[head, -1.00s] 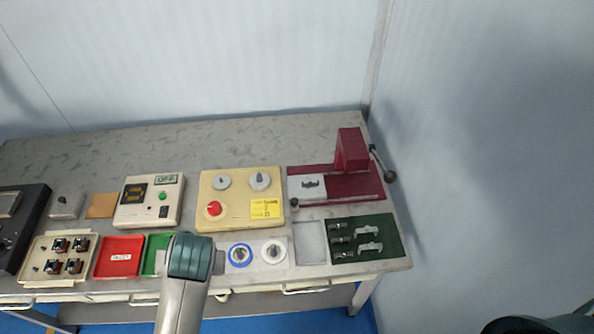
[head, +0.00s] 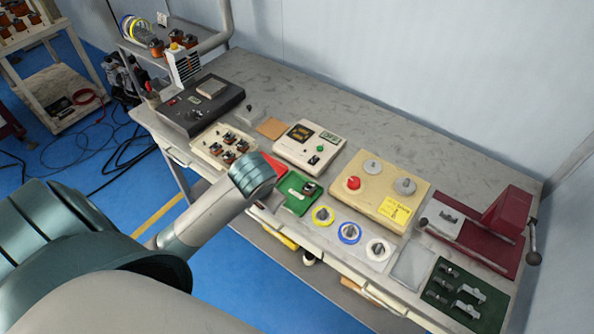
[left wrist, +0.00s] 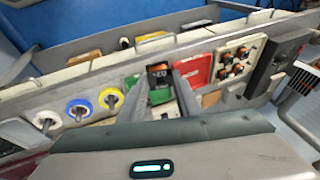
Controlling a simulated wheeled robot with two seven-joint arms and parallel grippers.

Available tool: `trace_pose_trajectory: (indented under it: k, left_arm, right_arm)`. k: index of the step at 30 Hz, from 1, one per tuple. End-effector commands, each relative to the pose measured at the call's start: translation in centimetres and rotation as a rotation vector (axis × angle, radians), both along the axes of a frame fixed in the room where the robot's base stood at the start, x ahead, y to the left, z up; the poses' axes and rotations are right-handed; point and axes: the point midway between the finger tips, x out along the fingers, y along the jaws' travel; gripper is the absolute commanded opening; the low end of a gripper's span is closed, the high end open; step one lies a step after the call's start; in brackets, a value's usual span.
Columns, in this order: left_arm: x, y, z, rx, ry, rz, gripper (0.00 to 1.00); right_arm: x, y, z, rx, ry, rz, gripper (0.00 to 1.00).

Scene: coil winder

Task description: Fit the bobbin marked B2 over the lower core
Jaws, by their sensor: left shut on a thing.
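My left gripper (left wrist: 162,76) is shut on a bobbin (left wrist: 158,70) with a dark top and an orange winding, at the fingertips in the left wrist view. The gripper is over or close to the green tray (head: 296,206); in the head view my wrist hides its fingers and the held bobbin. I cannot read a B2 mark. Another dark part (head: 311,188) lies in the green tray. My right gripper is not in view.
A cream tray (head: 205,152) holds several bobbins, left of the partly hidden red tray (head: 272,164). Yellow, blue and white rings (head: 323,215) line the front edge. A cream panel with knobs (head: 350,205) stands behind them. A dark green mat (head: 480,312) holds metal clips.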

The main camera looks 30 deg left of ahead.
Motion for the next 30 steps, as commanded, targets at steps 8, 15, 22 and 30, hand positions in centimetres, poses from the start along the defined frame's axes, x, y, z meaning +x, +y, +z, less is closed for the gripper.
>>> trace_pose_trajectory:
  k: [8, 15, 22, 30]
  left_arm:
    - [4.4, -0.8, 3.2, 0.004, -0.005, -0.047, 0.0]
    - [7.8, -5.2, 5.4, 0.004, -0.006, -0.088, 0.0]
    - [10.0, -9.4, 7.5, 0.005, -0.006, -0.118, 0.0]
    - [11.5, -14.0, 10.5, 0.004, -0.006, -0.137, 0.0]
  right_arm:
    - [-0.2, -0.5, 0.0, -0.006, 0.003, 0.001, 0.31]
    - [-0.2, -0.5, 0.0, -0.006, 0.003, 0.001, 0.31]
    - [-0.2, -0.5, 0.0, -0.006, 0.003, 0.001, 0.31]
    - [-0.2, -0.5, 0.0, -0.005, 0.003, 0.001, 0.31]
